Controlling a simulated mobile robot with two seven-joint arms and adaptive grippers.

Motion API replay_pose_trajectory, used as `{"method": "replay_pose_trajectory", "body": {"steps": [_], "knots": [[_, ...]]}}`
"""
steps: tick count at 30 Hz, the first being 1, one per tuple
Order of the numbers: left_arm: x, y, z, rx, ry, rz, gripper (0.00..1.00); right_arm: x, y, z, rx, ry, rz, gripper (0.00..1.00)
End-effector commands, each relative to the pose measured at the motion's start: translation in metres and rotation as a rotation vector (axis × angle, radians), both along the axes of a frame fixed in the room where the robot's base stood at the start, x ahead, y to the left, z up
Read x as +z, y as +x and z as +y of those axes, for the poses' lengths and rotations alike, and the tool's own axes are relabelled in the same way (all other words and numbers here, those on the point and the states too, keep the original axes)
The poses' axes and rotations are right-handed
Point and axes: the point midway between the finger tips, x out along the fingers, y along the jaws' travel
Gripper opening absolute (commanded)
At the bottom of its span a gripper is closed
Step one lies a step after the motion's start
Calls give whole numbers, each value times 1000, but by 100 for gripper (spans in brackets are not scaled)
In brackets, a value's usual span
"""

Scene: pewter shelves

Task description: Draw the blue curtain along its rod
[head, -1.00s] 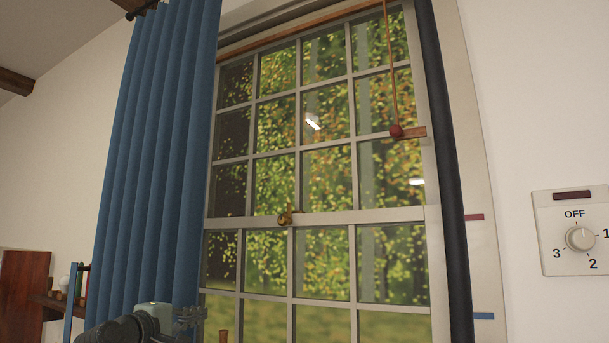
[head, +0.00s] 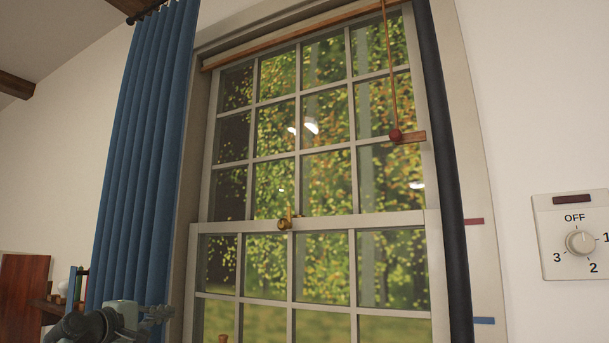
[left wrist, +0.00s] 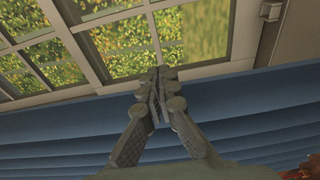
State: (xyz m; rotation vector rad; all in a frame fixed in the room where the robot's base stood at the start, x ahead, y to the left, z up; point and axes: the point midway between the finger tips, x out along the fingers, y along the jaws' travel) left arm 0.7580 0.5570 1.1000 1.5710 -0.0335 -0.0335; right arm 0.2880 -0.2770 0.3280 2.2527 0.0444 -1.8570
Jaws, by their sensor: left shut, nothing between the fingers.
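The blue curtain (head: 145,150) hangs in folds at the left side of the window, bunched narrow, and leaves the panes uncovered. A dark piece of its rod (head: 140,14) shows at the top left; the rest of the rod is out of view. My left gripper (head: 161,314) is low at the curtain's right edge. In the left wrist view the gripper's fingers (left wrist: 159,76) are closed together with nothing between them, in front of the curtain (left wrist: 60,135) by its edge at the window. I cannot tell whether they touch the cloth. My right gripper is not in view.
A dial switch (head: 580,242) is on the right wall. Books (head: 76,285) stand at the lower left.

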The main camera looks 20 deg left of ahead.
Motion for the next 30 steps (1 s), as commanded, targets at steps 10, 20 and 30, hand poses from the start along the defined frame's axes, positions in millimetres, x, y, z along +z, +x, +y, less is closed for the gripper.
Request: {"method": "replay_pose_trajectory", "body": {"steps": [10,20,30], "knots": [[1,9,47,2,-1,-1,0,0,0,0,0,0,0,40],[-2,-7,46,2,3,-1,0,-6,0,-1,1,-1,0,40],[-2,-48,38,1,3,0,0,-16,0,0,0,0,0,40]]}}
